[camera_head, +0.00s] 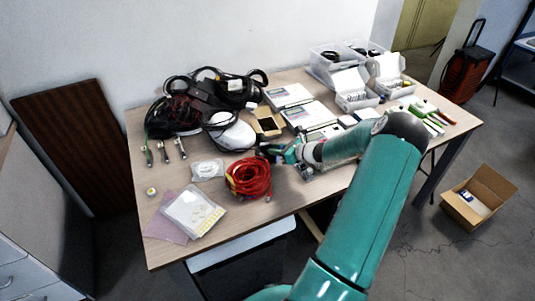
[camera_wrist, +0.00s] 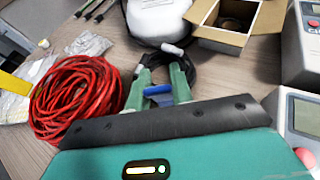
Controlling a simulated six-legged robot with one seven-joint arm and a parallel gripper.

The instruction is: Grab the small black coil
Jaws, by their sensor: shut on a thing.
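The small black coil (camera_wrist: 190,62) shows in the wrist view, behind and between the green fingers of my gripper (camera_wrist: 163,64). The fingers are shut on it, and they hide part of its loop. In the head view my gripper (camera_head: 268,149) is low over the middle of the table, right of the red cable coil. The coil is too small and too covered there to make out clearly. I cannot tell whether the coil touches the table.
A red cable coil (camera_head: 248,178) lies close left of my gripper. A white rounded device (camera_head: 233,135) and an open cardboard box (camera_head: 267,123) stand behind it. White instruments (camera_head: 308,115) stand to the right. Bare tabletop (camera_head: 165,257) shows at the front left.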

